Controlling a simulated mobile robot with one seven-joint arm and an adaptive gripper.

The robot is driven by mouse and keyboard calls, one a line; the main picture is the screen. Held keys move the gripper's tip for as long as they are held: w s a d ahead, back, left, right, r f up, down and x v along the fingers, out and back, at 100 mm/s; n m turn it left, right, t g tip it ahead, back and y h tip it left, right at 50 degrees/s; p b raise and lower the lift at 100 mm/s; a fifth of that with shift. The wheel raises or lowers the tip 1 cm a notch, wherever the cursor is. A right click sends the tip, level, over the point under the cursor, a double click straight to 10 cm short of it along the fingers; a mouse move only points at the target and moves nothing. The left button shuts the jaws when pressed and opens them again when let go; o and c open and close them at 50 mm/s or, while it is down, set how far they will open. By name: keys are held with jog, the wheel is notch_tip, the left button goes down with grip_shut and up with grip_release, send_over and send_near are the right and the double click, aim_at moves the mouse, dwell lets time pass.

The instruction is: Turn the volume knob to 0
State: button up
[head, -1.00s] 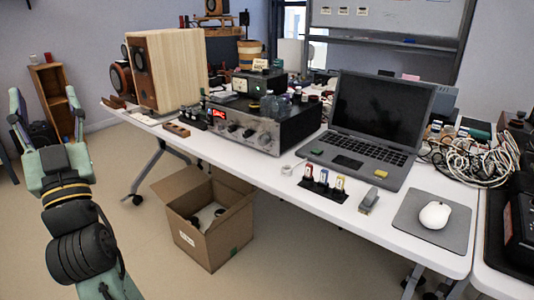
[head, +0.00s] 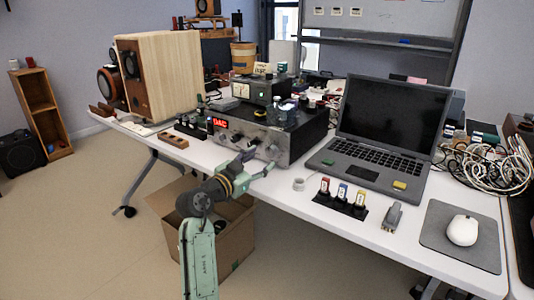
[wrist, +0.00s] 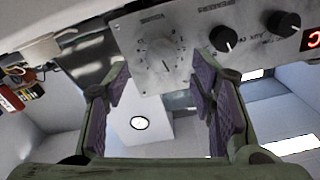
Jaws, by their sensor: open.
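The amplifier (head: 285,140) stands on the table with its knobbed front panel and a red-lit display (head: 221,123). In the wrist view a large pale round knob (wrist: 164,62) with a dial scale sits on the panel. Two black knobs (wrist: 223,39) (wrist: 284,24) with white pointer lines are to its right. My gripper (head: 259,162) is open and empty in front of the panel's right part. In the wrist view its fingertips (wrist: 162,80) spread to either side of the pale knob; contact cannot be told.
A laptop (head: 385,125) is right of the amplifier, with small colored items (head: 342,195) before it. A wooden speaker (head: 160,75) and a small wooden block (head: 173,140) are left. An open cardboard box (head: 235,240) lies on the floor under my arm.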

aim_at(270, 153)
jog(key=shift+p+x, duration=0.3)
jog(key=shift+x, duration=1.9)
jog(key=shift+c, duration=0.2)
jog(key=c, duration=1.1)
